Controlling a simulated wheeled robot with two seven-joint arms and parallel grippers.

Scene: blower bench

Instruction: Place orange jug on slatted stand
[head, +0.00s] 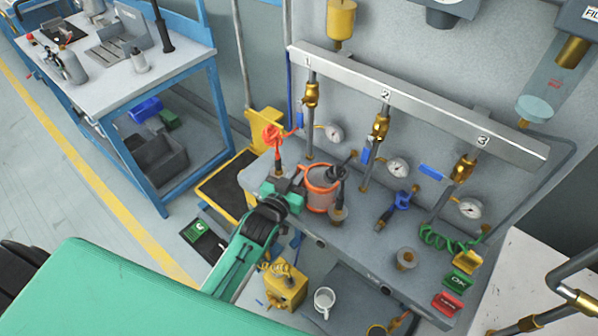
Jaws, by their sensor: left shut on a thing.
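The orange jug (321,194) stands upright at the left part of the grey bench, its open rim facing up. My left gripper (302,190), at the end of the green arm, is shut on the jug's left side. Its fingertips are partly hidden by the gripper body, and I cannot tell whether the jug touches the bench. I cannot pick out a slatted stand for certain. My right gripper is not in view.
A white mug (324,300) is lower down. The bench's front middle is clear.

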